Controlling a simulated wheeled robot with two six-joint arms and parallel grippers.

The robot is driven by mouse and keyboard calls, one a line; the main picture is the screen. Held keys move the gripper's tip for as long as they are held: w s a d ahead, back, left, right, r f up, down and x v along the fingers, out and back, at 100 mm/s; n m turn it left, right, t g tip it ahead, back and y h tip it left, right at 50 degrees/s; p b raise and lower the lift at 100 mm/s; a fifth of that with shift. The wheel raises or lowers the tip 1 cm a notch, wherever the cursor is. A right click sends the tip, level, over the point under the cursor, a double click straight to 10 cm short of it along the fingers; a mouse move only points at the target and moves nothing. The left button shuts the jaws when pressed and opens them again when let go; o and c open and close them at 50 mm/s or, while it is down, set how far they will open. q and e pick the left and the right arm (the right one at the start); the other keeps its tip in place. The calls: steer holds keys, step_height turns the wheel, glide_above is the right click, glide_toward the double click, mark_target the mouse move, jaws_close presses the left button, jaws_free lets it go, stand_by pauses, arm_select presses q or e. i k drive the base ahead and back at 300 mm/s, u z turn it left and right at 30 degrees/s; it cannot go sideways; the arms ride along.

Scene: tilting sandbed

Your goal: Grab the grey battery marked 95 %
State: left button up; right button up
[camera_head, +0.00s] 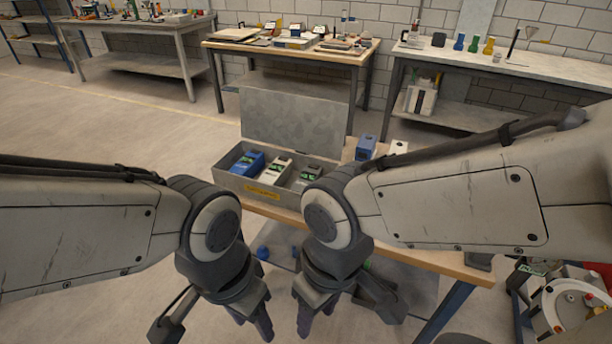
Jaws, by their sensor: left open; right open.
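An open grey metal box (231,186) with a raised lid (295,117) stands on the wooden bench. Inside it, a grey battery (309,175) with a dark green display sits at the right, partly hidden by my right arm. Its reading is too small to make out. A cream battery (276,169) is in the middle and a blue battery (247,163) at the left. My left gripper (250,322) and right gripper (316,313) are open and empty, pointing down on the near side of the box, apart from the batteries.
A blue unit (366,147) and a whitish unit (398,147) stand on the bench (450,263) right of the box. My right arm covers much of the bench. A red-framed machine (570,305) is at lower right. Cluttered tables line the back wall; open floor lies left.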

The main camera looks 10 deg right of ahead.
mark_target(311, 173)
steer(key=u, duration=0.3)
steer(key=k, duration=0.35)
steer(key=u, duration=1)
steer(key=k, duration=1)
steer(key=u, duration=0.65)
steer(key=i, duration=1.35)
steer(key=z, duration=0.5)
steer(key=i, duration=1.55)
steer(key=z, duration=1.5)
steer(key=i, duration=0.95)
steer(key=z, duration=1.2)
steer(key=i, duration=0.2)
steer(key=z, duration=0.1)
